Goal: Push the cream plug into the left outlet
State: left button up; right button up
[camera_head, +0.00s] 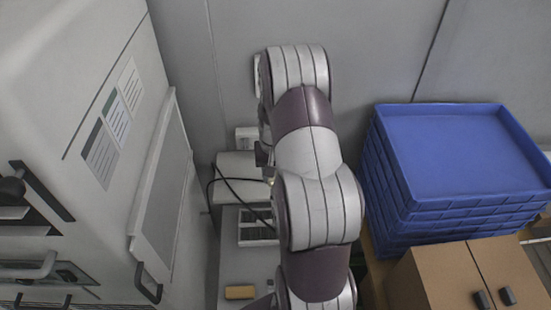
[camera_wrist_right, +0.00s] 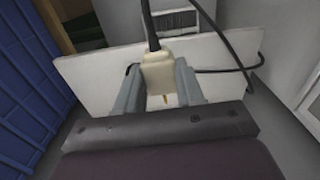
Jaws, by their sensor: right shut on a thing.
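In the right wrist view my right gripper (camera_wrist_right: 158,84) is shut on the cream plug (camera_wrist_right: 158,68), which sits between its two grey fingers. A metal prong shows at the plug's near end, and a black cable (camera_wrist_right: 151,25) leaves its far end. In the head view my right arm covers the middle, and its gripper (camera_head: 264,158) is mostly hidden beside a white wall box (camera_head: 246,139). I cannot tell whether this box is the left outlet. Another pale fitting (camera_head: 257,75) higher on the wall is partly hidden by the arm. My left gripper is not in view.
A stack of blue trays (camera_head: 455,150) stands at right, beside brown boxes (camera_head: 435,280). A large white cabinet (camera_head: 100,130) stands at left. A white panel (camera_wrist_right: 95,68) lies beyond the plug in the wrist view. Black cable (camera_head: 228,184) loops left of my arm. A yellowish block (camera_head: 239,292) lies below.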

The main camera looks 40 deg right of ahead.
jog(key=w+d+f, duration=0.1)
jog(key=w, duration=0.2)
jog(key=w+d, duration=0.2)
jog(key=w, duration=0.1)
jog(key=w+d+f+b, duration=0.1)
jog(key=w+d, duration=0.1)
jog(key=shift+w+f, duration=0.35)
jog(key=shift+w, duration=0.05)
jog(key=shift+w+d, duration=0.4)
jog(key=shift+w, duration=0.15)
jog(key=shift+w+d+r, duration=0.1)
jog(key=shift+w, duration=0.05)
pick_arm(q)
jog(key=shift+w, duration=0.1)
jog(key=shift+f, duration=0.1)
pick_arm(e)
jog(key=shift+w+d, duration=0.35)
jog(key=shift+w, duration=0.05)
jog(key=shift+w+d, duration=0.15)
